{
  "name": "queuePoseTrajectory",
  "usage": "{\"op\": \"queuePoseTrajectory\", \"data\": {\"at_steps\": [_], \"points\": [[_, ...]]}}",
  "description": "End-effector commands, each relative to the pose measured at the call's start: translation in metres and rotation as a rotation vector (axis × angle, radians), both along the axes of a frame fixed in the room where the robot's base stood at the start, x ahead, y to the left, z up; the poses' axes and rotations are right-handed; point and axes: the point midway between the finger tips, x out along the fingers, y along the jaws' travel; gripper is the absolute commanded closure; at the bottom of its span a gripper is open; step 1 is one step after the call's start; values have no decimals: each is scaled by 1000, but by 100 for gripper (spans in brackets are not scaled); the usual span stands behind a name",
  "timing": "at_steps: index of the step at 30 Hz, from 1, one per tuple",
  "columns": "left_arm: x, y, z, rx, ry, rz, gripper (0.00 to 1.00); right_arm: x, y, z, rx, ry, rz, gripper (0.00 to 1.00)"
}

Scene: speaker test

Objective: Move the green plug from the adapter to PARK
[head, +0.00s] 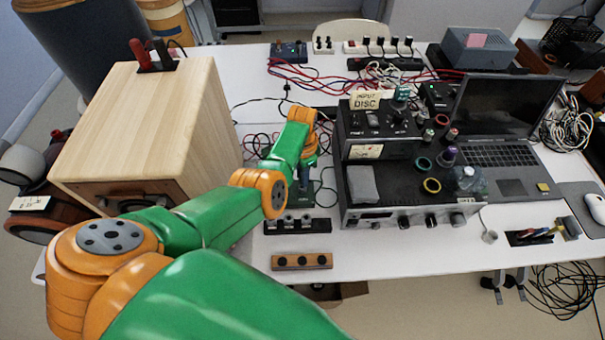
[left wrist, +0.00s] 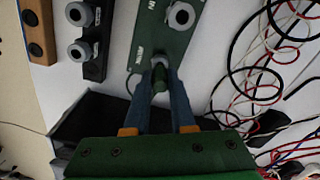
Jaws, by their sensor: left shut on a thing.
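The adapter looks to be the green board (left wrist: 172,42) with grey ring jacks in the left wrist view; it also shows as a green board (head: 325,194) in the head view. My left gripper (left wrist: 161,88) has its blue fingers closed on the green plug (left wrist: 160,78). The plug is at the grey ring at the board's near end; I cannot tell whether it is seated or just clear. In the head view my left gripper (head: 304,178) is partly hidden by my arm. No PARK label is readable. My right gripper is not in view.
A black strip with grey jacks (left wrist: 93,62) and a wooden block with dark holes (left wrist: 37,28) lie beside the board. Red, white and black cables (left wrist: 275,75) lie on the other side. A wooden speaker box (head: 150,125) and an amplifier (head: 400,190) flank the work spot.

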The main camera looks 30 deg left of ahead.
Motion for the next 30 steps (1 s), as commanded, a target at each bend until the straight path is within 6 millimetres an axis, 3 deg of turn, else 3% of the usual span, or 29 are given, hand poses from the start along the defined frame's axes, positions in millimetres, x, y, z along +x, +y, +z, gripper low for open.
{"op": "queuePoseTrajectory", "data": {"at_steps": [30], "points": [[0,0,0,1,0,1,100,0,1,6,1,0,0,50]]}}
